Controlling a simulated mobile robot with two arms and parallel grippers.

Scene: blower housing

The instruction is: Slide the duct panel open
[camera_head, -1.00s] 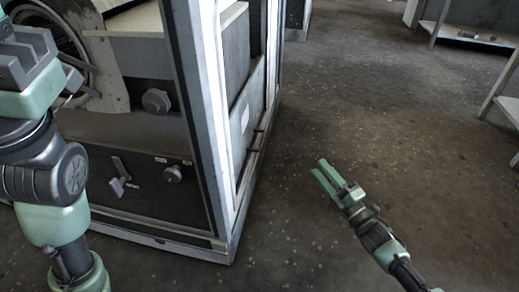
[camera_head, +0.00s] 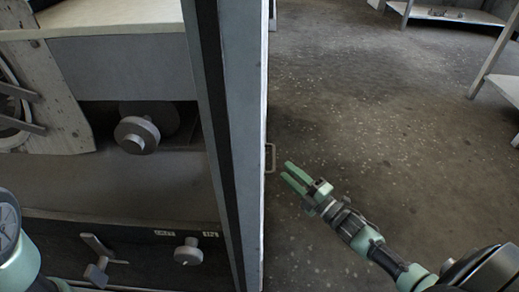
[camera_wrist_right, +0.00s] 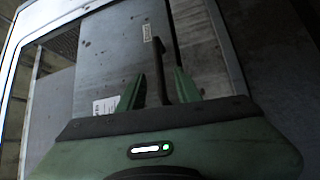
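The duct panel (camera_wrist_right: 115,45) is a flat grey sheet in the housing's side opening, seen in the right wrist view with a white label. It has a dark bar handle (camera_wrist_right: 162,75), which in the head view is a small loop (camera_head: 270,158) sticking out from the housing's right side. My right gripper (camera_head: 286,171) is open and points at the handle from the right, with a small gap. In the right wrist view the handle shows between its two green fingers. My left gripper is out of view; only part of my left arm shows at lower left.
The housing's corner post (camera_head: 232,130) stands left of my right gripper. Its front has a round knob (camera_head: 137,134), a smaller knob (camera_head: 188,252) and a lever (camera_head: 97,262). The floor on the right is clear. Shelving (camera_head: 450,15) stands at the far right.

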